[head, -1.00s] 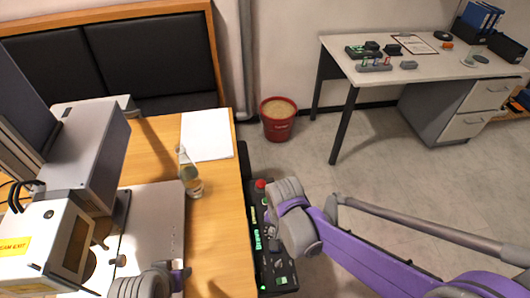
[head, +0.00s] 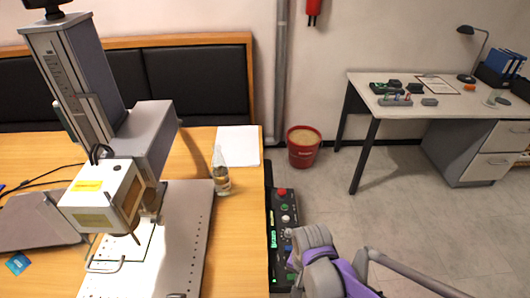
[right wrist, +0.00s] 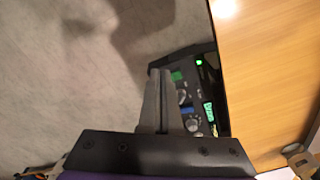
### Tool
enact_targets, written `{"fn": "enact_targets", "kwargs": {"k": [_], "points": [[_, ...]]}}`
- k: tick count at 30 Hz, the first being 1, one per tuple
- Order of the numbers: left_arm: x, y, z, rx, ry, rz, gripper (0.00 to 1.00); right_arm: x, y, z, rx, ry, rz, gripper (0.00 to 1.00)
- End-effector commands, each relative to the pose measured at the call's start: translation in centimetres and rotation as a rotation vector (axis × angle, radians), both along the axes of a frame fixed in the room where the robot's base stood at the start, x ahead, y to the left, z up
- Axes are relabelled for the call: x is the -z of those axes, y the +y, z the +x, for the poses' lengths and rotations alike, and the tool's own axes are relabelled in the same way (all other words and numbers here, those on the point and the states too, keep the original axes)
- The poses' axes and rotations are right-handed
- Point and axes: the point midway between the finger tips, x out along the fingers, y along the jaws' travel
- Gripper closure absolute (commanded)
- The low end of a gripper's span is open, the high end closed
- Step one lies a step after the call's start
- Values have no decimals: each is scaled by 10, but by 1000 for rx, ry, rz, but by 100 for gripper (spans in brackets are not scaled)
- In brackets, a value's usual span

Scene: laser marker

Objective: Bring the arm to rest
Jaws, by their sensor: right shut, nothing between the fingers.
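My right arm comes in from the bottom right in the head view, and its grey and purple wrist (head: 315,250) is over the control panel (head: 283,215) beside the table. In the right wrist view my right gripper (right wrist: 160,75) has its fingers together with nothing between them. They point over the panel (right wrist: 190,75), apparently above it; contact cannot be told. My left gripper is not recognisable in either view.
The wooden table (head: 240,240) carries the laser marker (head: 105,195), a clear bottle (head: 221,175) and white paper (head: 238,145). A red bucket (head: 303,152) stands on the floor. A white desk (head: 440,105) stands at the right. The floor between is open.

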Motion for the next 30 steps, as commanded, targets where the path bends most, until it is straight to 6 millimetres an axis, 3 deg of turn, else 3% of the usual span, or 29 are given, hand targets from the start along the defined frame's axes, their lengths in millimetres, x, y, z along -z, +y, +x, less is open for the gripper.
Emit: {"fn": "enact_targets", "kwargs": {"k": [1, 15, 21, 30], "points": [[-8, 0, 1, 0, -3, 0, 50, -15, -8, -6, -18, -22, 2, 100], [-56, 0, 11, 0, -23, 0, 50, -114, -64, -56, -322, -319, -46, 100], [-71, 0, 16, 0, -31, 0, 50, -134, -78, -72, -427, -418, -103, 100], [-73, 0, 16, 0, -31, 0, 50, -136, -81, -75, -457, -444, -122, 100]]}}
